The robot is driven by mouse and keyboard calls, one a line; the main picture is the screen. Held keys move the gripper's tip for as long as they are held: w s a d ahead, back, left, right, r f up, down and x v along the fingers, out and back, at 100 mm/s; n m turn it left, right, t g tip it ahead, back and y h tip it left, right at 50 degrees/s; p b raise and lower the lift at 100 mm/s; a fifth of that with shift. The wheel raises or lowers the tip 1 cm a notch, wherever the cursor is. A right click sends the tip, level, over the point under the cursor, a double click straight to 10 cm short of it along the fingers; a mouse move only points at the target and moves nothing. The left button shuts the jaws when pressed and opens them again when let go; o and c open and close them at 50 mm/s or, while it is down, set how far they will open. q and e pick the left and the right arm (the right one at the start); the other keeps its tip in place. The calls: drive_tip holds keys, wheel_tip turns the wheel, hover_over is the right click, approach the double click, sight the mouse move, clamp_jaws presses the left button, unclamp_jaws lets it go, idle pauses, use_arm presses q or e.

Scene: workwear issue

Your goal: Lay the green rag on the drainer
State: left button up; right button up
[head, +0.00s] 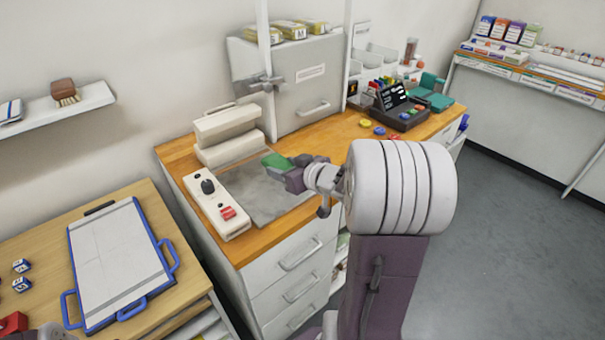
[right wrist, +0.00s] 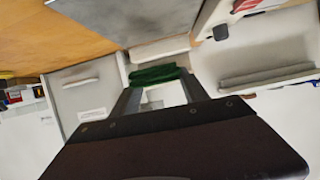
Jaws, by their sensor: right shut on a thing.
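The green rag (head: 277,161) is at the tip of my right gripper (head: 283,169), over the grey plate on the wooden counter. In the right wrist view the green rag (right wrist: 155,75) lies across the ends of the two fingers, and my right gripper (right wrist: 158,92) is shut on it. I cannot tell whether the rag touches the plate below. A flat white tray with a blue rim and blue handles (head: 112,255) lies on the left table; it may be the drainer. My left gripper does not show clearly.
A white control box (head: 215,203) with a black knob and red switch stands left of the grey plate (head: 258,194). A grey cabinet (head: 300,85) stands behind. Small blue-and-white blocks (head: 21,275) lie left of the tray. A gap separates the table and counter.

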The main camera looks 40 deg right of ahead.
drive_tip(key=shift+a+f, duration=0.15)
drive_tip(key=shift+f, duration=0.05)
drive_tip(key=shift+w+a+b, duration=0.2)
drive_tip(key=shift+a+b, duration=0.15)
drive_tip(key=shift+a, duration=0.2)
drive_tip(key=b, duration=0.3)
hover_over(266, 182)
drive_tip(key=f, duration=0.6)
drive_tip(key=shift+s+f, duration=0.2)
drive_tip(key=shift+f, duration=0.2)
drive_tip(key=shift+w, duration=0.2)
wheel_tip(266, 182, down, 4)
drive_tip(key=shift+r+b, duration=0.2)
drive_tip(key=shift+b, duration=0.5)
drive_tip(key=shift+f, duration=0.4)
drive_tip(key=shift+r, duration=0.1)
